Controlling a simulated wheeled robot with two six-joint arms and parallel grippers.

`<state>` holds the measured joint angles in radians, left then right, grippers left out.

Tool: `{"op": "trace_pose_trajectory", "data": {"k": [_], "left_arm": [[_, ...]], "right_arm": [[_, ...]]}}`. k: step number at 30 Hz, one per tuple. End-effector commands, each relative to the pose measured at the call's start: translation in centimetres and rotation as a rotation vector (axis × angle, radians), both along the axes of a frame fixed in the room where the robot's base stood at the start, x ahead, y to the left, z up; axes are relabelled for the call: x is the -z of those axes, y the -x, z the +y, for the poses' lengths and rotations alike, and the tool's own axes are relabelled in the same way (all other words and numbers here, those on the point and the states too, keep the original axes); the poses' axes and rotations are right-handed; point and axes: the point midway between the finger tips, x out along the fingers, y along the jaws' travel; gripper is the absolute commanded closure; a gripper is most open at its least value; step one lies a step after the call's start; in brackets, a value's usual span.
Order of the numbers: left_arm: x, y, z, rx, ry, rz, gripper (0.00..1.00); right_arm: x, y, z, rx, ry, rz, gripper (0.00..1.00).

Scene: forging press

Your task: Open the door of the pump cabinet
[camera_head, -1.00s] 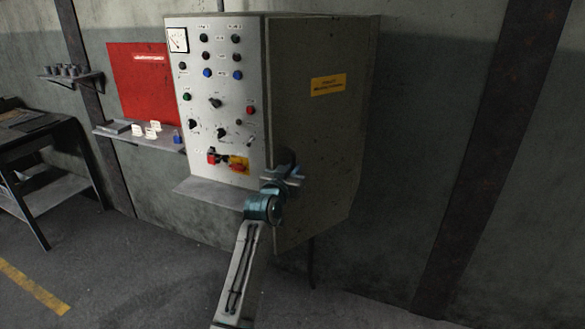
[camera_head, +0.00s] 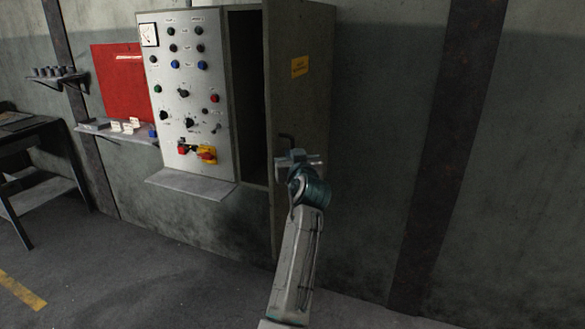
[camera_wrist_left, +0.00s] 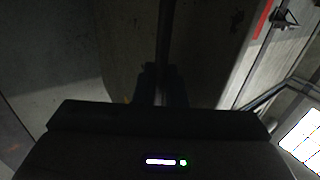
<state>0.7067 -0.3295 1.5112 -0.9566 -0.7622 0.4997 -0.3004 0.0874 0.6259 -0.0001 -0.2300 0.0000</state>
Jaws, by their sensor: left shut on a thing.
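The pump cabinet (camera_head: 190,110) is a grey box on the wall with a front panel of buttons and dials. Its side door (camera_head: 303,100), with a yellow label, stands swung out, and a dark gap (camera_head: 248,100) shows between door and cabinet. My left gripper (camera_head: 298,158) is shut on the dark door handle (camera_head: 286,138) near the door's front edge. In the left wrist view the gripper fingers (camera_wrist_left: 160,85) are around a dark upright bar, the handle (camera_wrist_left: 166,40). The inside of the cabinet is too dark to make out. My right gripper is not in view.
A small ledge (camera_head: 190,186) juts out below the control panel. A red board (camera_head: 120,82) and a shelf with small items (camera_head: 110,130) are at left, beside a dark bench (camera_head: 40,135). Wall and floor right of the door are clear, apart from a dark pillar (camera_head: 450,140).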

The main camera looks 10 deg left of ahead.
Motion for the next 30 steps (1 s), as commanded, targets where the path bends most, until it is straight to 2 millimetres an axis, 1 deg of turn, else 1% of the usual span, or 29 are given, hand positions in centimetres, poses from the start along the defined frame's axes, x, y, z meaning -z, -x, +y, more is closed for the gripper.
{"op": "trace_pose_trajectory", "data": {"k": [1,3,9,19,20,21,22,30], "left_arm": [[-0.3,-0.1,0.0,-0.008,-0.003,-0.010,1.00],[-0.4,-0.1,0.0,-0.019,-0.002,-0.011,1.00],[-0.7,-0.2,0.0,-0.033,-0.004,-0.010,1.00],[-0.8,-0.2,0.0,-0.033,-0.004,-0.012,1.00],[-0.8,-0.2,0.0,-0.033,-0.004,-0.012,0.85],[-0.8,-0.2,0.0,-0.033,-0.004,-0.011,0.78],[-0.7,-0.2,0.0,-0.033,-0.003,-0.010,0.75],[-0.4,-0.2,0.0,-0.034,-0.002,-0.005,0.75]], "right_arm": [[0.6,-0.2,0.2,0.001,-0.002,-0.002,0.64],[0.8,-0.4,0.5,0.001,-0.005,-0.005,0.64],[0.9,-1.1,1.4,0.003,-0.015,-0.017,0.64],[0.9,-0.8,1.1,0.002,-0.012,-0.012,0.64],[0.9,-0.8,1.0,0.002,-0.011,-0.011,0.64],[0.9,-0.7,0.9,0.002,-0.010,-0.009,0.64],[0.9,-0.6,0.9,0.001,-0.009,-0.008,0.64],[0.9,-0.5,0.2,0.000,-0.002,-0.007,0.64]]}}
